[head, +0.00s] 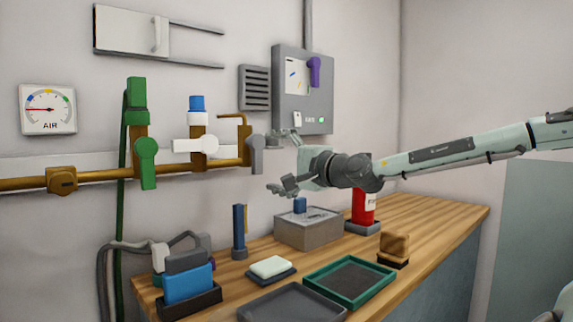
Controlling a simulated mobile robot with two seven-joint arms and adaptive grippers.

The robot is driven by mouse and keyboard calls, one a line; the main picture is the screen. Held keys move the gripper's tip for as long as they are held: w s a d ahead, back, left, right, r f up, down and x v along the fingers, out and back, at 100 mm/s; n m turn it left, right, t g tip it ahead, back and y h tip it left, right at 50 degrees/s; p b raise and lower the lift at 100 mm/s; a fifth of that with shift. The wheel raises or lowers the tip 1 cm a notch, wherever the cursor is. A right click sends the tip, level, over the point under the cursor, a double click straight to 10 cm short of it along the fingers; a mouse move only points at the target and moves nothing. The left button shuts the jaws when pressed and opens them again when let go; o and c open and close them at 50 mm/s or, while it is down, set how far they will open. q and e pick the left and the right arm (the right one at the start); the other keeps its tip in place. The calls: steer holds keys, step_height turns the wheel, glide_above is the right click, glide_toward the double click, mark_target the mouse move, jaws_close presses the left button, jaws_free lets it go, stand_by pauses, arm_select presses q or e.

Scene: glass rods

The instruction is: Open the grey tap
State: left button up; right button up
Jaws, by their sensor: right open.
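The grey tap (257,155) is at the right end of the brass pipe on the back wall. Its grey lever hangs straight down, across the line of the pipe. My right gripper (274,161) comes in from the right and is just right of the grey lever. Its fingers are spread wide, one above and one below, and nothing is between them. A gap seems to show between gripper and lever, but the depth is hard to judge. My left gripper is out of view.
On the same pipe are a green tap (147,160) with its lever down and a white tap (190,145) with its lever sideways. A grey box (308,230), a red cylinder (363,206) and trays (350,282) stand on the wooden bench (440,212) below.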

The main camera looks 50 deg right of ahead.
steer(key=s, duration=0.4)
steer(key=shift+s+a, duration=0.1)
steer(key=shift+s, duration=0.25)
steer(key=shift+f, duration=0.1)
stand_by(0.8)
